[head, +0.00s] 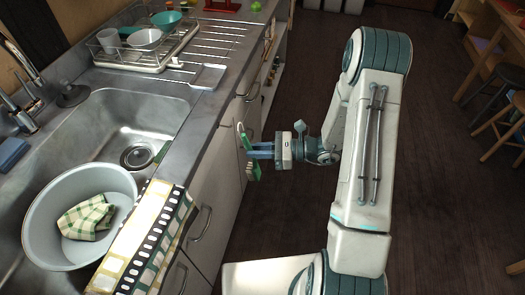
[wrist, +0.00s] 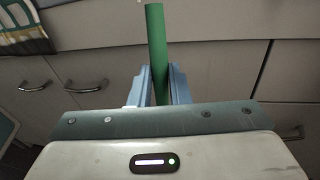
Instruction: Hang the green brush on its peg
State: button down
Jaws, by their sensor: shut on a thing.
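The green brush (head: 251,171) is in my gripper (head: 258,150), in front of the grey cabinet fronts below the counter edge. The brush stands roughly upright, with part above and part below the fingers. In the wrist view its green handle (wrist: 156,42) rises between the blue fingers of my gripper (wrist: 160,78), which are shut on it. The brush's lower end is hidden in the wrist view. I cannot make out the peg clearly in either view.
A sink holds a pale basin (head: 50,190) with a checked cloth (head: 88,217). A dish rack (head: 145,55) stands farther back. Cabinet handles (head: 201,222) stick out. Dark floor lies to the right, with stools (head: 505,115).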

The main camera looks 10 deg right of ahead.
jog(key=shift+w+a+f, duration=0.1)
jog(key=shift+w+a, duration=0.1)
jog(key=shift+a, duration=0.45)
jog(key=shift+w+a+f, duration=0.1)
jog(key=shift+w+a, duration=0.1)
jog(key=shift+a, duration=0.4)
jog(key=shift+w+a+f+b, duration=0.25)
jog(key=shift+a+f+b, duration=0.25)
jog(key=shift+a, duration=0.1)
